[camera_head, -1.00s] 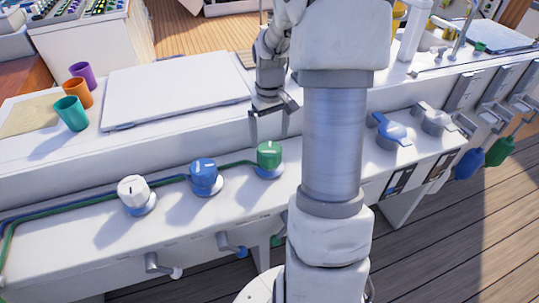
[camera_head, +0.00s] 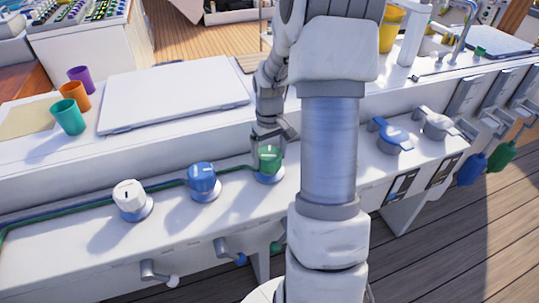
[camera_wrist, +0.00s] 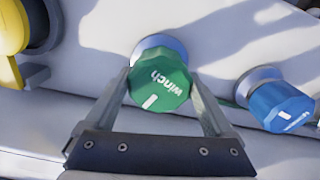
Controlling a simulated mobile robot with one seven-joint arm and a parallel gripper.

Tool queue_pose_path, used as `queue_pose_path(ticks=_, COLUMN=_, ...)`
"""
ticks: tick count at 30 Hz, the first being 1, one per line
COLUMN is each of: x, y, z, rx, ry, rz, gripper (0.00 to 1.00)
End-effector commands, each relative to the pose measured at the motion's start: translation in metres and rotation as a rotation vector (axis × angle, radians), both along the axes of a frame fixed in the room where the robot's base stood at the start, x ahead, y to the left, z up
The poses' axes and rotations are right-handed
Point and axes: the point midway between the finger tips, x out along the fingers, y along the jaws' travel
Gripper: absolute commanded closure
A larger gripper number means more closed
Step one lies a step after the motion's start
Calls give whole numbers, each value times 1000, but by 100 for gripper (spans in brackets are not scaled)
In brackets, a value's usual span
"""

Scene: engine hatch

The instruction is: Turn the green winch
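The green winch knob (camera_head: 269,158) stands on the white console, the rightmost of three knobs in a row. In the wrist view the green winch knob (camera_wrist: 160,82) shows the word "winch" and a white mark on its top. My gripper (camera_head: 269,146) is over it, pointing down. In the wrist view my gripper (camera_wrist: 161,86) is open with one finger on each side of the knob. The left finger is very close to the knob's edge; I cannot tell if it touches.
A blue knob (camera_head: 203,180) and a white knob (camera_head: 130,200) stand left of the green one. The blue knob also shows in the wrist view (camera_wrist: 278,106). Blue (camera_head: 392,137) and grey handles stand to the right.

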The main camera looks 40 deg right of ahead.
Motion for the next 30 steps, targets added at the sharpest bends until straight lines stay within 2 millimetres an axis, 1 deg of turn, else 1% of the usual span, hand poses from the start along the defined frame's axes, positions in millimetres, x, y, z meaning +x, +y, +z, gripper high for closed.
queue_pose_path(ticks=1, x=0, y=0, z=0, rx=0, ry=0, rz=0, gripper=49)
queue_pose_path(ticks=4, x=0, y=0, z=0, rx=0, ry=0, rz=0, gripper=67)
queue_pose_path(ticks=5, x=0, y=0, z=0, rx=0, ry=0, rz=0, gripper=67)
queue_pose_path(ticks=11, x=0, y=0, z=1, rx=0, ry=1, rz=-19, gripper=67)
queue_pose_path(ticks=16, x=0, y=1, z=1, rx=-1, ry=1, rz=-83, gripper=67)
queue_pose_path(ticks=20, x=0, y=1, z=2, rx=-1, ry=2, rz=-169, gripper=67)
queue_pose_path(ticks=30, x=0, y=2, z=2, rx=-1, ry=2, rz=-448, gripper=67)
